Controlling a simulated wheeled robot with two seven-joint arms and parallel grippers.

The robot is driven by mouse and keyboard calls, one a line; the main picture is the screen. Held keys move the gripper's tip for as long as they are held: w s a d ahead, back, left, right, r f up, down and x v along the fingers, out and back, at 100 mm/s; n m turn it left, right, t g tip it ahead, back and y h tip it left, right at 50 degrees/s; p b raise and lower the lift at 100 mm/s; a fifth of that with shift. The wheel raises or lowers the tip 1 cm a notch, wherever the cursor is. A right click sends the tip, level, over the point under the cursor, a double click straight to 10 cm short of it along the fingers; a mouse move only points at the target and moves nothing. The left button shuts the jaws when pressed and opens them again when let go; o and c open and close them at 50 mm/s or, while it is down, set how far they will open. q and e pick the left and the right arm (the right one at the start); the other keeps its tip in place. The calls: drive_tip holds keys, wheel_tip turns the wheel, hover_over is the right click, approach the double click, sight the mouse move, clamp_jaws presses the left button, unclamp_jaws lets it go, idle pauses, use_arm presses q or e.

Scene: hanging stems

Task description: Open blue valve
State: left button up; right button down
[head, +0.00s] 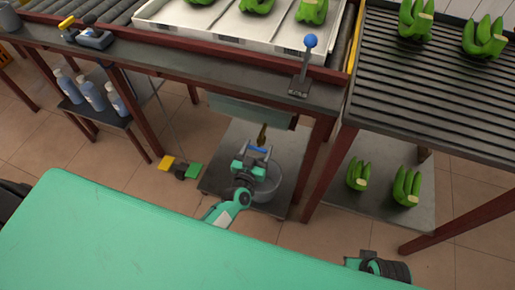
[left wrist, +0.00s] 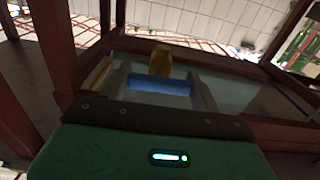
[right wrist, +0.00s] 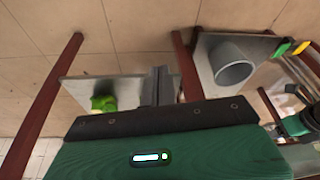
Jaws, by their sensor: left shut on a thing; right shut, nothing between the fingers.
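The blue valve handle (head: 257,150) sits under the table, below a grey tank and above a grey bucket. Its brass body (head: 262,132) rises behind it. My left gripper (head: 258,152) is shut on the blue handle. In the left wrist view the blue handle (left wrist: 160,85) lies crosswise between the two fingers, with the brass body (left wrist: 161,60) just beyond it. My right gripper (right wrist: 160,85) is shut and empty in the right wrist view, over the floor, away from the valve. In the head view, part of it (head: 380,268) shows at the bottom right.
The grey bucket (head: 267,187) stands on the low shelf (head: 215,178) below the valve. Red table legs (head: 316,165) flank it. A yellow and green pedal (head: 180,169) is on the floor to the left. Green bananas (head: 406,187) lie on the right lower shelf.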

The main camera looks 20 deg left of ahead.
use_arm(q)
drive_tip(key=shift+n, duration=1.1)
drive_tip(key=n, duration=0.2)
drive_tip(key=shift+n, duration=0.4)
drive_tip(key=n, duration=0.3)
drive_tip(key=shift+n, duration=1.2)
drive_tip(key=shift+n+b, duration=0.3)
drive_tip(key=shift+n, duration=0.6)
drive_tip(key=n, duration=0.3)
drive_tip(key=shift+b, duration=0.4)
drive_tip(key=shift+n+b, duration=0.35)
drive_tip(key=shift+n, duration=1.05)
use_arm(e)
drive_tip(key=shift+w+v, duration=0.15)
drive_tip(key=shift+v, duration=1)
drive_tip(key=shift+w+v, duration=0.15)
drive_tip(key=shift+v, duration=1)
drive_tip(key=shift+r, duration=0.1)
